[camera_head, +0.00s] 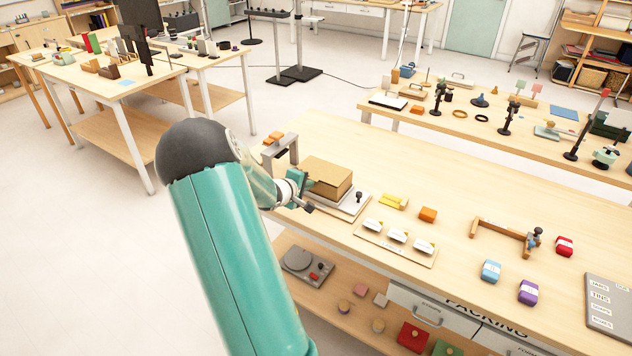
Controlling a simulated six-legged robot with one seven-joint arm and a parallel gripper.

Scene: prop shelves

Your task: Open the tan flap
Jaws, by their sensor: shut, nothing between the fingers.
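A tan box (333,188) sits on a pale board (342,207) on the near workbench. Its tan flap (328,170) looks flat across the top, though its edges are too small to make out well. My gripper (306,186) is shut and empty at the left side of the box, close to its upper left edge. I cannot tell whether it touches the box or the flap. My teal arm hides the floor and bench area to the left.
A grey bracket (287,150) stands just behind my gripper. A small dark knob (359,196) stands at the board's right end. A tray with white pieces (397,237), a yellow piece (393,201) and an orange block (428,215) lie to the right.

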